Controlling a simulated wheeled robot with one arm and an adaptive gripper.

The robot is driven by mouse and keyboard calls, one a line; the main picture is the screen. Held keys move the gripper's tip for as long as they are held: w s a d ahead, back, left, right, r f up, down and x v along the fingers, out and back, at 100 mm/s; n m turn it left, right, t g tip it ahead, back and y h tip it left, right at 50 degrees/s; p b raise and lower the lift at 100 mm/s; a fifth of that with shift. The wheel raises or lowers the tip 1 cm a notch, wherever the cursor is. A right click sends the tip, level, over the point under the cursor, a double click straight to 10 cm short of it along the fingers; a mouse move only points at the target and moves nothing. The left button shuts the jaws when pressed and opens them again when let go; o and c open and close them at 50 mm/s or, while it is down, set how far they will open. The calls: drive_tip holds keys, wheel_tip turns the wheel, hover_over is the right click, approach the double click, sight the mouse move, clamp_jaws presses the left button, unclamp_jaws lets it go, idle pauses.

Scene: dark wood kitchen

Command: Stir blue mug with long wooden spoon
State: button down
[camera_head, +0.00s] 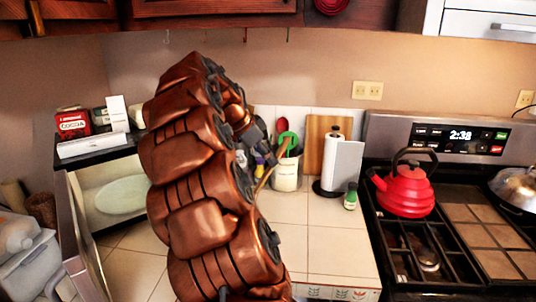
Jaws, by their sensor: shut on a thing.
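My copper-coloured arm rises through the middle of the view and hides much of the counter behind it. My gripper (259,145) shows only in part at the arm's right edge, beside the utensil crock. It is shut on what looks like the long wooden spoon (267,177), whose slanted pale-brown length shows just left of and in front of the crock. The exact grip is hidden. No blue mug can be made out.
A white crock (287,174) holds several utensils. A paper towel holder (341,165) and a green-capped bottle (350,197) stand to its right. A red kettle (405,188) sits on the stove. An open microwave (85,182) is at left. The front tiled counter (325,245) is clear.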

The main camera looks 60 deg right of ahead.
sight(269, 167)
drive_tip(key=shift+s+f+b, duration=0.1)
drive_tip(key=shift+f+b, duration=0.3)
drive_tip(key=shift+f, duration=1.25)
drive_tip(key=shift+f+b, duration=2.55)
drive_tip(key=shift+f, duration=0.7)
drive_tip(key=shift+s, duration=0.1)
